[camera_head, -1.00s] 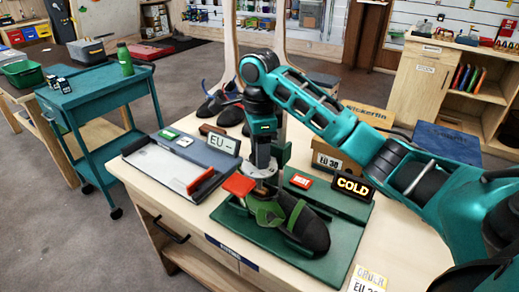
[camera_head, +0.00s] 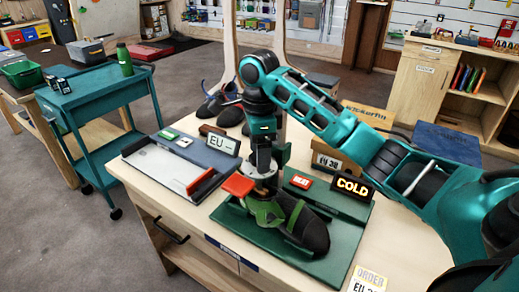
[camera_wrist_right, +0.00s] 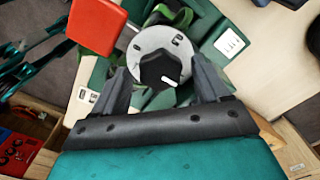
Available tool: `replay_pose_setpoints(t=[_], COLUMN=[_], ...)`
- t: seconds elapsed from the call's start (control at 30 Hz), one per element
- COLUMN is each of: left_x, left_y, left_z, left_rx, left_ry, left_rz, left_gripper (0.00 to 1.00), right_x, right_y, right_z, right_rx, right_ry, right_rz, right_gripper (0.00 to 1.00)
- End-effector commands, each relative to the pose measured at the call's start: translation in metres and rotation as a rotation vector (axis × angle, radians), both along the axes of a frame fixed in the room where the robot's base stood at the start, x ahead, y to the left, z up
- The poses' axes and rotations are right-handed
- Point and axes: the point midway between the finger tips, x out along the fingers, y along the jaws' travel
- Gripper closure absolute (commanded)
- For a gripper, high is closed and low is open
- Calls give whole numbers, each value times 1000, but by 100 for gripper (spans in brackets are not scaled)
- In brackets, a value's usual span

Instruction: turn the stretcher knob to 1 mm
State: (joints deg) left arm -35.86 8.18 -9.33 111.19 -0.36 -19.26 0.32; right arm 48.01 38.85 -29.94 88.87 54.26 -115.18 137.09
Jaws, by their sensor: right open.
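The stretcher knob (camera_wrist_right: 158,70) is black and faceted, with a white pointer mark towards the lower right in the right wrist view. It sits on a round grey dial plate whose printing is too small to read. My right gripper (camera_wrist_right: 163,80) is open, with one finger on each side of the knob; I cannot tell whether they touch it. In the head view my right gripper (camera_head: 265,165) points down over the stretcher and hides the knob. A green and black shoe (camera_head: 308,229) is on the stretcher, on a green base (camera_head: 345,226). My left gripper is not in view.
A red block (camera_head: 238,184), also in the wrist view (camera_wrist_right: 97,25), is close beside the dial. A black "COLD" sign (camera_head: 353,186) stands behind the shoe. A grey tray (camera_head: 165,168) and an "EU" sign (camera_head: 222,144) lie left. Bare bench (camera_head: 410,235) is at right.

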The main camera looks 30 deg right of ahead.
Motion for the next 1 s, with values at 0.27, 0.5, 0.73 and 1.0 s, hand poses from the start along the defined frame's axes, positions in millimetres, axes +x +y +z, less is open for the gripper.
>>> replay_pose_setpoints(t=[0.27,0.5,0.73,1.0], left_x=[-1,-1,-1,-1], left_y=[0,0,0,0], left_z=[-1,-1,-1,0], left_rx=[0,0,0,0], left_ry=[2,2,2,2], left_rz=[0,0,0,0], left_gripper=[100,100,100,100], right_x=[1,1,1,1], right_y=[-1,-1,-1,0], right_z=[21,60,95,122], right_rx=[-3,-4,-3,-1], right_ry=[-7,-6,-5,-2], right_rz=[0,-2,-1,-2], right_gripper=[25,25,25,25])
